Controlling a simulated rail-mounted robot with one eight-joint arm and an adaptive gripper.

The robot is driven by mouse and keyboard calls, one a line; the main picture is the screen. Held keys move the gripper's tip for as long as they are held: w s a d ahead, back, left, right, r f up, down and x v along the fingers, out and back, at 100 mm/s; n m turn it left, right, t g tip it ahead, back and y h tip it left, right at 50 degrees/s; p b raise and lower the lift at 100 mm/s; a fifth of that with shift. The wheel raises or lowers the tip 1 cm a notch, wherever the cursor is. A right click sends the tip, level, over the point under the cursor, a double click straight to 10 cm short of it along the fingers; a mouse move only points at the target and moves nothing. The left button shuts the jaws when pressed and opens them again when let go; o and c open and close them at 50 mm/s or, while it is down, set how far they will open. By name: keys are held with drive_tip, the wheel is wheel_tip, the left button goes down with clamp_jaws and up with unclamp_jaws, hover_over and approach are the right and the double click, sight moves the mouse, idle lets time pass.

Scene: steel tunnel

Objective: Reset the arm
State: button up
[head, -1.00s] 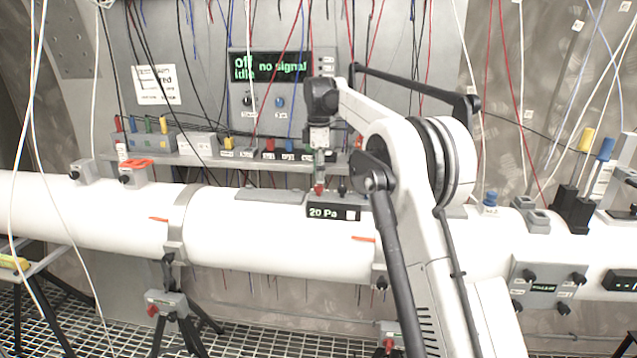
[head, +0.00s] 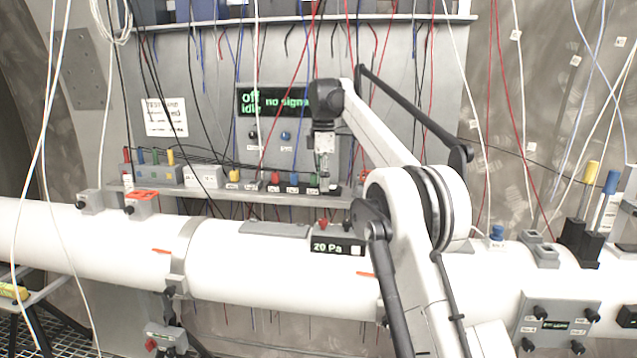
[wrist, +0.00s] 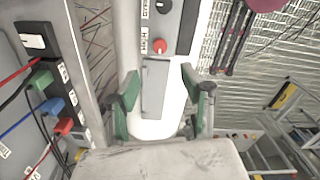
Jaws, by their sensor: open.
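My arm (head: 390,150) reaches over the white pipe from the lower right in the head view. My gripper (head: 324,186) points down above the small black box reading 20 Pa (head: 338,246), with a gap between them. In the wrist view my gripper (wrist: 158,92) has its two green-padded fingers spread apart with nothing held. Below and between them show the white pipe (wrist: 155,130) and a grey flat plate (wrist: 155,85). The box's red knob (wrist: 160,46) lies just beyond the fingers.
A grey shelf (head: 230,196) with coloured plugs runs behind the pipe, near my gripper. A wall panel (head: 275,105) reads "Off idle no signal". Loose cables hang across the scene. A grey control box (head: 556,322) is on the pipe at right.

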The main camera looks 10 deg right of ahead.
drive_tip(key=s+r+m+t+b, duration=0.15)
drive_tip(key=s+m, duration=0.25)
drive_tip(key=s, duration=0.8)
drive_tip(key=s+r+m+t+b, duration=0.15)
drive_tip(key=s+m, duration=0.35)
drive_tip(key=s, duration=0.6)
drive_tip(key=s+f+m+t+b, duration=0.1)
drive_tip(key=s+f+m, duration=0.3)
drive_tip(key=s+f, duration=0.7)
drive_tip(key=s+f+m+t+b, duration=0.2)
drive_tip(key=s+f, duration=0.8)
drive_tip(key=s, duration=0.6)
drive_tip(key=shift+s+a+f+m+t+b, duration=0.15)
drive_tip(key=shift+s+f+m+t+b, duration=0.2)
drive_tip(key=shift+m+t, duration=0.4)
